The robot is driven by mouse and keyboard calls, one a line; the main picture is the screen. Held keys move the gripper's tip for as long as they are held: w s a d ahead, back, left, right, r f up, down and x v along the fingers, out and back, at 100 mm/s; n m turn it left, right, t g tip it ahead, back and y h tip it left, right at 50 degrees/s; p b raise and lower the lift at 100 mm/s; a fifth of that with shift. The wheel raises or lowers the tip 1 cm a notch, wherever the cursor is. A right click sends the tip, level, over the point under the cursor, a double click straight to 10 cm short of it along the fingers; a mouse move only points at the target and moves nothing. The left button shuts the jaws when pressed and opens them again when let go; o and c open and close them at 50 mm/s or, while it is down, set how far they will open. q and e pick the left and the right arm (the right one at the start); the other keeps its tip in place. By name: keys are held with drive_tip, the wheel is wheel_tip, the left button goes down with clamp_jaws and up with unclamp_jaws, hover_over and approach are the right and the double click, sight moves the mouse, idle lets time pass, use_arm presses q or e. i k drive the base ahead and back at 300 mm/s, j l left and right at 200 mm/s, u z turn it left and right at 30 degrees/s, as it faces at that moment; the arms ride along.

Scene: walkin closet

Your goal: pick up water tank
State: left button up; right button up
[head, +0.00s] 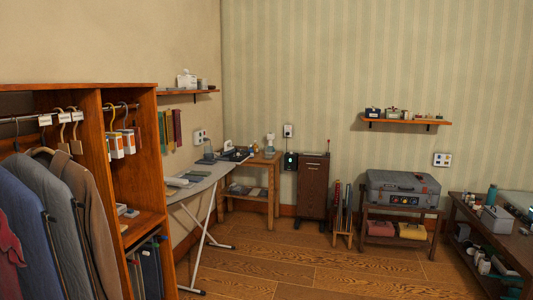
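I cannot pick out the water tank for certain at this distance. A small bluish, see-through container (208,150) stands at the far end of the ironing board (200,180), near the wall. A pale bottle-like item (270,143) stands on the wooden side table (262,163) in the corner. Dark and white small items (236,154) sit between them, too small to tell apart. Neither of my grippers shows in the head view.
An open wardrobe (155,130) with hanging clothes fills the left. A brown cabinet (313,190) and a low stand with a grey case (400,190) line the back wall. A cluttered dark table (500,238) stands at right. The wooden floor (310,265) in the middle is clear.

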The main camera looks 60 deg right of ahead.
sight(208, 149)
drive_tip(key=z, duration=1.45)
drive_tip(key=i+l+z, duration=0.3)
drive_tip(key=i, duration=0.8)
drive_tip(key=i+z, duration=0.35)
drive_tip(key=i, duration=1.9)
drive_tip(key=i+l+u, duration=0.1)
drive_tip(key=i, duration=1.05)
drive_tip(key=i+u, duration=0.65)
drive_tip(key=u, duration=0.2)
drive_tip(key=i+l+u, duration=0.15)
drive_tip(key=u, duration=0.25)
drive_tip(key=i+l+u, duration=0.6)
drive_tip(key=u, duration=0.2)
drive_tip(key=i+l+u, duration=0.55)
drive_tip(key=u, duration=0.2)
drive_tip(key=i+l+u, duration=0.15)
drive_tip(key=l+u, duration=0.25)
drive_tip(key=l, duration=0.15)
